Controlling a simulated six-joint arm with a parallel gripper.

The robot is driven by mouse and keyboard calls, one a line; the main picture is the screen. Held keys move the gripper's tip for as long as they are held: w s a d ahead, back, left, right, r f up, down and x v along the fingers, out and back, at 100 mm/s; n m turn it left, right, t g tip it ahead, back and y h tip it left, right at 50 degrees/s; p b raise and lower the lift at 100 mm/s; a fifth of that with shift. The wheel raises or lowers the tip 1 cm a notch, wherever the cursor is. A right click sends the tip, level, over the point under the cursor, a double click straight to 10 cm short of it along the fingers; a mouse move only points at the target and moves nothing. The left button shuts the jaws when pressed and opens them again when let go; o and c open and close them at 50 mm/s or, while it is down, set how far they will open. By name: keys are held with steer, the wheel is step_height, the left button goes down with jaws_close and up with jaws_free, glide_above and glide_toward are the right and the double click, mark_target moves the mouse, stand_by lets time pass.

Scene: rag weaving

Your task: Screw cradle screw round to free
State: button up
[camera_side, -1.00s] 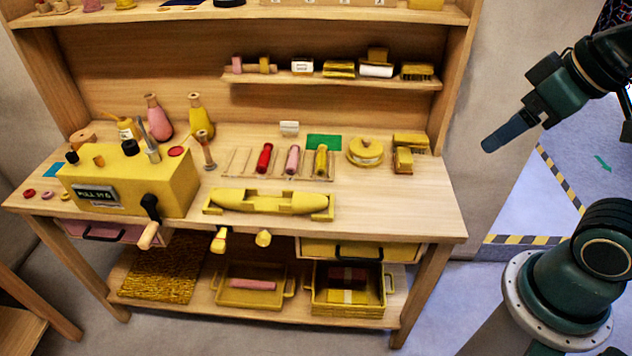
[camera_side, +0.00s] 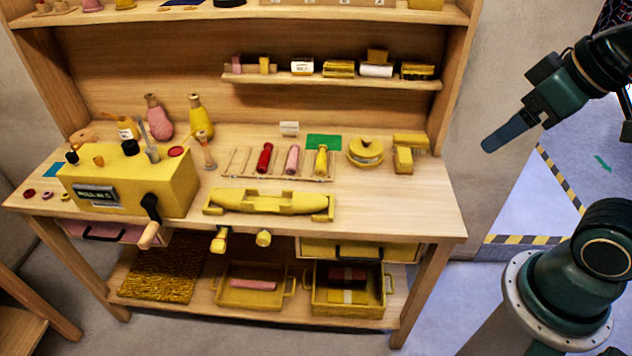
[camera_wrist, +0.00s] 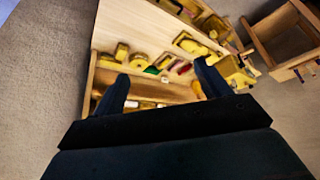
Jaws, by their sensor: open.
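A yellow cradle (camera_side: 218,203) holding a long yellow shuttle-like piece (camera_side: 270,201) sits at the front middle of the wooden bench. I cannot tell which part is the cradle screw. My gripper (camera_side: 488,146) is off the bench, to its right and well away from the cradle. In the wrist view my gripper's two dark fingers (camera_wrist: 161,84) are apart with nothing between them, and the bench shows small beyond them.
A yellow box with a crank (camera_side: 130,183) stands left of the cradle. Bobbins, including a red one (camera_side: 264,158), lie in a rack behind it. A yellow round pot (camera_side: 365,152) and blocks stand at the right. The bench's front right corner (camera_side: 420,210) is bare.

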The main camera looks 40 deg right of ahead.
steer(key=shift+w, duration=0.1)
steer(key=c, duration=0.6)
steer(key=shift+o, duration=0.2)
steer(key=w+a+f+m, duration=0.1)
steer(key=w+a+m, duration=0.15)
steer(key=w, duration=0.45)
steer(key=w+a+f+m+g, duration=0.1)
steer(key=w+a+f, duration=0.1)
steer(key=w+a, duration=0.3)
steer(key=w+a+f+m, duration=0.1)
steer(key=w+a+m, duration=0.1)
steer(key=w, duration=0.6)
steer(key=w+a+f+m+h, duration=0.1)
steer(key=w+a+f+m, duration=0.1)
steer(key=a+f, duration=0.6)
steer(key=w+a+f+m+h, duration=0.1)
steer(key=w+a+f+m, duration=0.1)
steer(key=w+a+f, duration=0.3)
steer(key=a+f, duration=0.4)
steer(key=f, duration=0.2)
steer(key=shift+w+f, duration=0.2)
steer(key=shift+f, duration=0.1)
steer(key=shift+f, duration=0.1)
